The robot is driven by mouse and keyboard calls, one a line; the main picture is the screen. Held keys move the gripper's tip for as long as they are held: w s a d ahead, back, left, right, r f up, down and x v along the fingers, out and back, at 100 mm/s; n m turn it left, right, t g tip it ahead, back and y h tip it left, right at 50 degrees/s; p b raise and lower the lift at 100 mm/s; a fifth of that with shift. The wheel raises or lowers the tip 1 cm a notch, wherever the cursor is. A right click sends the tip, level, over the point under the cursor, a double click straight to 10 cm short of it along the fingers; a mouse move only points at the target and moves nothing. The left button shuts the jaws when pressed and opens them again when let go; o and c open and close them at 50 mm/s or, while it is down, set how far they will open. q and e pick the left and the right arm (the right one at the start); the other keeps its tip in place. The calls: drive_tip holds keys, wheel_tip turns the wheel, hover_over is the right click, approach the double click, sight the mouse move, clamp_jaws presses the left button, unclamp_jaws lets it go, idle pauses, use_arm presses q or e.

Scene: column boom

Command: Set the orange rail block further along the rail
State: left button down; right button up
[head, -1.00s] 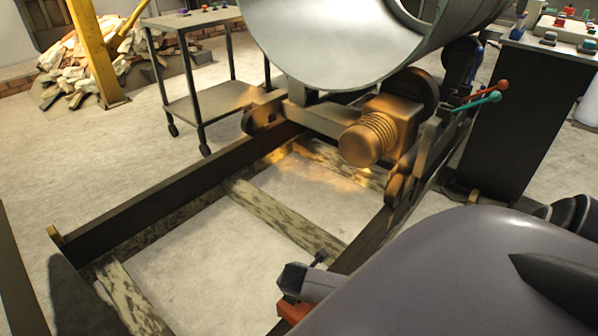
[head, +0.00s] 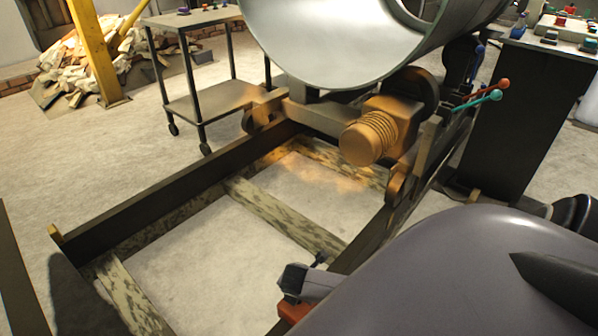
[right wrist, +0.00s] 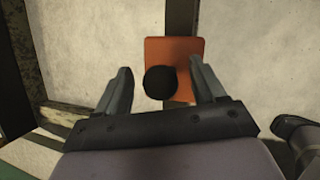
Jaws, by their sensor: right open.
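The orange rail block (head: 293,311) shows in the head view at the bottom, by the near end of the right-hand dark rail (head: 362,246), partly hidden by my right gripper. In the right wrist view the same block (right wrist: 172,51) lies beyond the fingertips, with a round black knob (right wrist: 160,83) on it. My right gripper (right wrist: 161,68) is open, with one finger on each side of the knob. Gaps show between knob and fingers. It also shows in the head view just above the block. My left gripper is not in view.
The left dark rail (head: 170,195) and mottled cross timbers (head: 285,217) frame bare floor. Further along, an orange-brown motor (head: 372,137) and rollers sit under a large grey cylinder (head: 330,40). Levers with red and teal knobs (head: 495,95) stand beside the right rail. A trolley (head: 210,100) stands behind.

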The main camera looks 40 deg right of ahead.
sight(298, 311)
drive_tip(key=p+v, duration=0.2)
drive_tip(key=v, duration=0.1)
drive_tip(key=shift+w+d+r, duration=0.1)
drive_tip(key=shift+r, duration=0.05)
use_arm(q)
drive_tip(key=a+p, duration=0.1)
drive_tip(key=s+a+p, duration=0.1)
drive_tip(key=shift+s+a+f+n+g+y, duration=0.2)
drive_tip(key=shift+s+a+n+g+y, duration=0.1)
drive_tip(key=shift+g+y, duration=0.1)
use_arm(e)
drive_tip(key=v, duration=0.4)
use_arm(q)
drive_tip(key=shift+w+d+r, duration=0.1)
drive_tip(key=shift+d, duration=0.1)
